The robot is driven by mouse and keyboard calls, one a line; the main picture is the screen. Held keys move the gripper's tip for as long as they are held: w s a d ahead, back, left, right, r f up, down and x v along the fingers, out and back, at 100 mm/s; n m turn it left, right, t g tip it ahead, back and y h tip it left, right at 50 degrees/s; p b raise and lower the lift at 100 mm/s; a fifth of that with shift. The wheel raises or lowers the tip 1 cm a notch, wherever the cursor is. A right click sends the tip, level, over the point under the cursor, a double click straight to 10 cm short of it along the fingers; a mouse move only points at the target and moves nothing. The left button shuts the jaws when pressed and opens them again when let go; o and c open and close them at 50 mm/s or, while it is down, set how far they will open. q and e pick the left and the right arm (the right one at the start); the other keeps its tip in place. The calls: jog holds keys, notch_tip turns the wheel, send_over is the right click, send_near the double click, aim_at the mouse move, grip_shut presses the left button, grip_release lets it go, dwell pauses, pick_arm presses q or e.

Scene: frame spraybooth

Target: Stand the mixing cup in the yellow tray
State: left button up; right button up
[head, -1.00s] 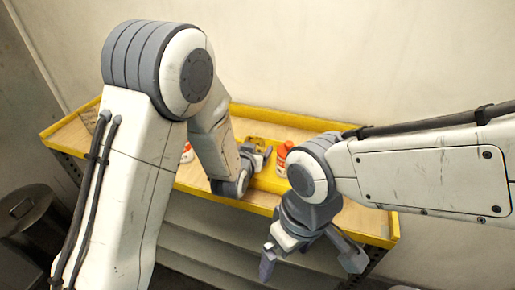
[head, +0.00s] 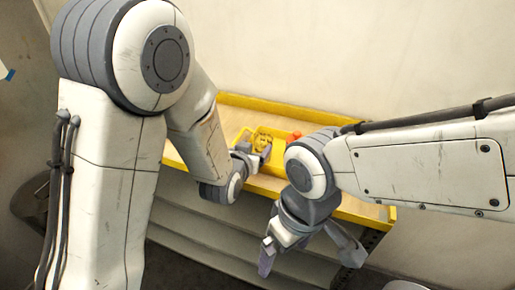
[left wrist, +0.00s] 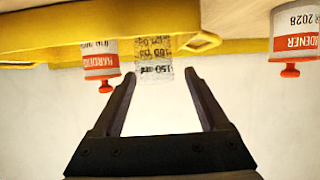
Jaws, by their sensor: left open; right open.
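The clear mixing cup (left wrist: 154,60) with black volume marks shows in the left wrist view, which looks upside down. It stands upright at the yellow tray (left wrist: 55,35), whose wall hides its base. My left gripper (left wrist: 159,78) is open, with its fingertips on either side of the cup's rim end and gaps visible. In the head view my left gripper (head: 254,151) is at the bench, with the yellow-tinted cup (head: 262,139) at its fingers. My right gripper (head: 308,257) is open and empty, in front of the bench and below its top.
A red-capped hardener can (left wrist: 101,62) stands close beside the cup. Another hardener can (left wrist: 296,35) is farther right. The bench (head: 375,212) has a raised yellow edge. An orange-red cap (head: 293,136) shows behind my right arm. A pale wall stands behind.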

pick_arm(q)
jog(key=shift+s, duration=0.3)
jog(key=s+a+r+m+g+y, duration=0.1)
jog(key=s+g, duration=0.5)
jog(key=s, duration=0.9)
jog(key=s+a+r+m+g+y, duration=0.2)
jog(key=s+g, duration=0.5)
jog(key=s, duration=0.8)
jog(key=shift+a+m, duration=0.4)
jog(key=shift+a, duration=0.15)
